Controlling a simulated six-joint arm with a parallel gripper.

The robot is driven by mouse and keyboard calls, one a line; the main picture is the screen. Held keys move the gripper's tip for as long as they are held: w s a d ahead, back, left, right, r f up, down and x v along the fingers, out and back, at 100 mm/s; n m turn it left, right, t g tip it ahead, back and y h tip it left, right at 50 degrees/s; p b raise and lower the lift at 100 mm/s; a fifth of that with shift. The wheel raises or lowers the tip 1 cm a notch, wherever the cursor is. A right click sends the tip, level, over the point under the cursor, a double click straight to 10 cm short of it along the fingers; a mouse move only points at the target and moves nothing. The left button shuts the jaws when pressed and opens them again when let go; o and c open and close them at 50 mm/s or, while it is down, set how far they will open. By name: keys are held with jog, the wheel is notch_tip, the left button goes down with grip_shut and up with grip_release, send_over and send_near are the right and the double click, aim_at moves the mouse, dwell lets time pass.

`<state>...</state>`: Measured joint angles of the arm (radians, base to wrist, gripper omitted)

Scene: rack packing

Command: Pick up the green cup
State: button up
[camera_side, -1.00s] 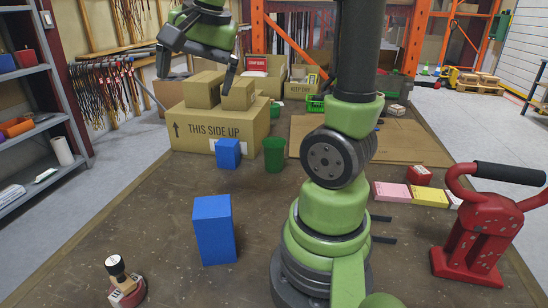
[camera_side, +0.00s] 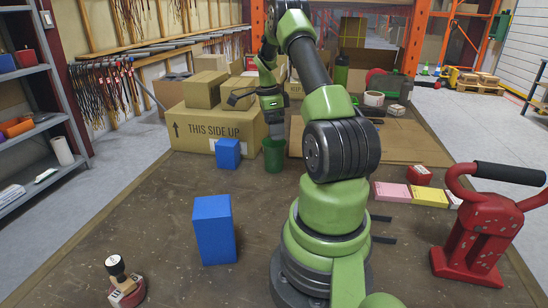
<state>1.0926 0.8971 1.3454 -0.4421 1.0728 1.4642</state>
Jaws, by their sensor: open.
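The green cup (camera_side: 273,157) stands upright on the brown table, right of the small blue block and in front of the large cardboard box's right end. My gripper (camera_side: 275,130) points down right above the cup, with its fingers at or just inside the rim. The cup's rim is partly hidden by the fingers. I cannot tell whether the fingers touch it. My gripper is open and holds nothing.
A large cardboard box (camera_side: 205,131) with smaller boxes on top stands behind left. A small blue block (camera_side: 228,154) is left of the cup, and a tall blue block (camera_side: 214,230) stands nearer. A red tool (camera_side: 482,235) is at the right.

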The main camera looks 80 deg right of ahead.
aim_at(274, 143)
notch_tip(274, 143, down, 6)
jog(key=shift+r, duration=0.1)
jog(key=shift+c, duration=0.5)
jog(key=c, duration=0.8)
